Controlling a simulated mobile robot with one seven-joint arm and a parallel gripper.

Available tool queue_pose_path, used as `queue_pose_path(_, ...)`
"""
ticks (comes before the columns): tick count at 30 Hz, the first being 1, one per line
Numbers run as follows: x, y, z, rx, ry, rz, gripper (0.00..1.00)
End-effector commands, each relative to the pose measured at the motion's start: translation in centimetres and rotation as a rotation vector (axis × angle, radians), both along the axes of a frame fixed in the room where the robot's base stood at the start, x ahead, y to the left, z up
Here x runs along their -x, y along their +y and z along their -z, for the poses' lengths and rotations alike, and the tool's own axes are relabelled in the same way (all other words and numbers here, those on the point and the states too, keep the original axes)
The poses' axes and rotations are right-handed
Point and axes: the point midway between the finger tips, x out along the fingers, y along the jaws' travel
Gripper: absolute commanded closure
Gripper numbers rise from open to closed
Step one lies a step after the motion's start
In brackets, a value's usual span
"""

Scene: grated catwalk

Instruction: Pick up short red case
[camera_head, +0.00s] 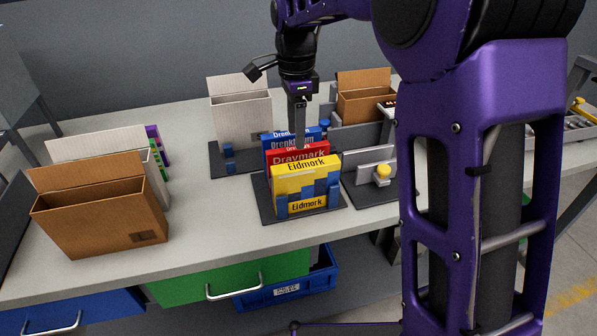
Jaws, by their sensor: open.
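The red case (284,159), labelled Draymark, stands upright in a dark holder (264,200) on the grey table. A yellow case (295,172), labelled Eidmork, stands in front and hides most of it. A blue case (283,139) stands behind it. My gripper (299,140) points down from above, with its tips close over the red and blue cases. The jaws are open and nothing is held. I cannot tell whether the tips touch a case.
Brown boxes stand at the left (95,220) and back right (362,104). A white box (242,117) stands at the back. A grey fixture with a yellow knob (383,171) is close to the right of the cases. Bare table (220,222) lies to the left front.

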Motion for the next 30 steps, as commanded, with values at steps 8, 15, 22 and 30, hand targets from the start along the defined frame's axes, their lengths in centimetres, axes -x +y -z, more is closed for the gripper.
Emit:
queue_pose_path(8, 0.0, 0.0, 3.2, 0.000, 0.000, 0.000, 0.43)
queue_pose_path(15, 0.3, -0.1, 6.2, 0.001, 0.003, 0.000, 0.43)
queue_pose_path(22, 0.2, -0.1, 8.4, 0.000, 0.000, -0.001, 0.43)
queue_pose_path(30, 0.2, -0.1, 8.4, 0.000, 0.000, -0.001, 0.52)
